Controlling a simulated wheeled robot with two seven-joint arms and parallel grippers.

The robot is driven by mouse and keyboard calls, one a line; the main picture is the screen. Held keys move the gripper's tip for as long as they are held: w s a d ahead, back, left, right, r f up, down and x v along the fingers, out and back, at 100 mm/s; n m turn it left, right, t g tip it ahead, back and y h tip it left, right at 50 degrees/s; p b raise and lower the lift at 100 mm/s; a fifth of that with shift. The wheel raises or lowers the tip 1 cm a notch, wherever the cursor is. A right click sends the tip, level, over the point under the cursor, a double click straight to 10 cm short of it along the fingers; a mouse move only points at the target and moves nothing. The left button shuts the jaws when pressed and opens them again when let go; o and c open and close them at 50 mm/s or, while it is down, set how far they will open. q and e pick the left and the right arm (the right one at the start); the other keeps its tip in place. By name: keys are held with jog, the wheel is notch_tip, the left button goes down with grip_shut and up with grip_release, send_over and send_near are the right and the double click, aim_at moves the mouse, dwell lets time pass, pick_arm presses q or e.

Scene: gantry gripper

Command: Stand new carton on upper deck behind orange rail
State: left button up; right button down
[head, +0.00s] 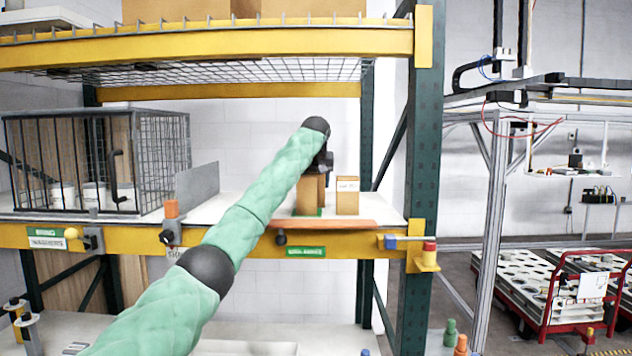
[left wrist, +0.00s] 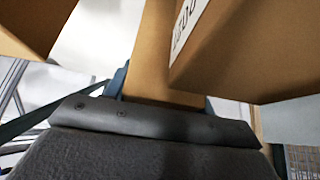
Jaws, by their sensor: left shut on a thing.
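My left gripper (head: 318,165) reaches down over the white upper deck (head: 228,206), behind the orange rail (head: 325,224). It is shut on a plain brown carton (head: 307,196), which is upright at a green patch on the deck. Whether its base touches the deck is hard to tell. The held carton (left wrist: 150,50) also shows between the fingers in the left wrist view. A second carton (head: 347,196) with a white label stands upright just to its right. In the left wrist view a labelled carton (left wrist: 245,50) is close on the right, another (left wrist: 35,22) at upper left.
A wire cage (head: 160,150) with white tubs stands left on the deck, beside a grey upright plate (head: 197,187). A yellow beam (head: 210,45) and mesh shelf hang above. A dark green post (head: 423,150) bounds the right. The deck between plate and cartons is largely clear.

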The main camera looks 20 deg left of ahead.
aim_at(316, 173)
pick_arm(q)
jog(key=o, duration=1.2)
jog(key=shift+f, duration=0.15)
pick_arm(e)
jog(key=shift+d, duration=0.1)
pick_arm(q)
jog(key=shift+r, duration=0.2)
jog(key=shift+s+r+b, duration=0.3)
jog(key=shift+r+b, duration=0.05)
jog(key=shift+b, duration=0.15)
jog(key=b+v, duration=0.2)
jog(key=v, duration=0.2)
jog(key=shift+s+d+r+b, duration=0.15)
jog(key=shift+s+r+b, duration=0.05)
jog(key=shift+r+b, duration=0.15)
jog(key=shift+b+v, duration=1.1)
jog(key=shift+v, duration=2)
pick_arm(e)
jog(key=w+a+f, duration=0.1)
jog(key=w+f, duration=0.2)
jog(key=w, duration=0.3)
jog(key=shift+w+a+f+t, duration=0.15)
jog(key=shift+a+f+t, duration=0.1)
jog(key=shift+f+t, duration=0.1)
pick_arm(q)
jog(key=shift+w, duration=0.15)
